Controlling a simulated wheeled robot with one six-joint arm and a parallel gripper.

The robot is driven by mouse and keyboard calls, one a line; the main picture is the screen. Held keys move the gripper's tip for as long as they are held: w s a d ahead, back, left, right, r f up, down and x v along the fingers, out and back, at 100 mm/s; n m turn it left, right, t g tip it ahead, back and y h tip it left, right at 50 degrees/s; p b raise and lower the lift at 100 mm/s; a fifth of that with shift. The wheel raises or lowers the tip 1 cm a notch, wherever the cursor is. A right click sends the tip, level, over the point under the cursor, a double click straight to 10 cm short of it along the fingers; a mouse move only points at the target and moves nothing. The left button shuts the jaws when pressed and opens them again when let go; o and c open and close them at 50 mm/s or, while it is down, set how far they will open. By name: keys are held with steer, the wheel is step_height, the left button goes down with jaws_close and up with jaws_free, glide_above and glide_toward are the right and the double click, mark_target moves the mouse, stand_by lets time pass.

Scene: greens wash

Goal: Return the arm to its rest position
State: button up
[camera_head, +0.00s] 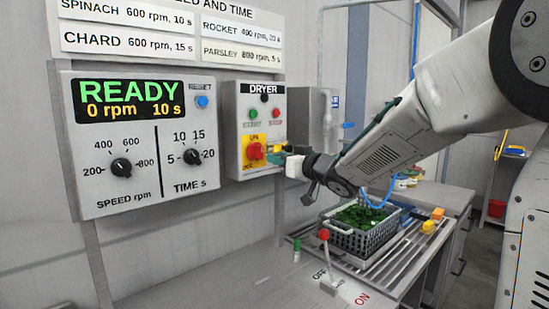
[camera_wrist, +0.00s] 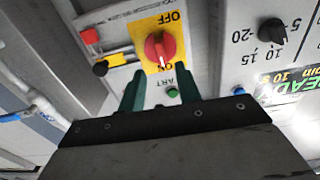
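My arm reaches in from the right in the camera_head view, with my gripper (camera_head: 277,153) close in front of the dryer box (camera_head: 237,118). In the camera_wrist view my gripper (camera_wrist: 160,86) has its two green fingers apart with nothing between them. The red rotary switch (camera_wrist: 160,48) on its yellow plate lies just beyond the fingertips; its white mark points toward ON. The switch also shows in the camera_head view (camera_head: 255,152), left of my gripper. I cannot tell whether a fingertip touches the box.
A control panel (camera_head: 135,180) reads READY, 0 rpm, 10 s. Below my arm a grey crate (camera_head: 348,241) of greens stands on a slatted rack. A red-knobbed lever (camera_head: 325,236) rises from the bench nearby.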

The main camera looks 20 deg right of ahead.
stand_by(0.4)
steer(key=s+d+f+m+g+h, duration=0.1)
steer(key=d+f+m+g+h, duration=0.15)
steer(key=d+f+h, duration=0.45)
steer(key=s+d+f+m+g+h, duration=0.25)
steer(key=s+f+g, duration=0.3)
steer(key=s, duration=0.55)
steer(key=s+a+f+g+y, duration=0.1)
steer(key=s+a+g, duration=0.2)
steer(key=s, duration=1.2)
steer(key=s+a+f+g+y, duration=0.1)
steer(key=s+a+g, duration=0.3)
steer(key=s, duration=1.1)
steer(key=shift+a+f+n+y, duration=0.3)
steer(key=shift+a+f+y, duration=0.1)
steer(key=shift+a, duration=0.8)
steer(key=shift+s, duration=0.1)
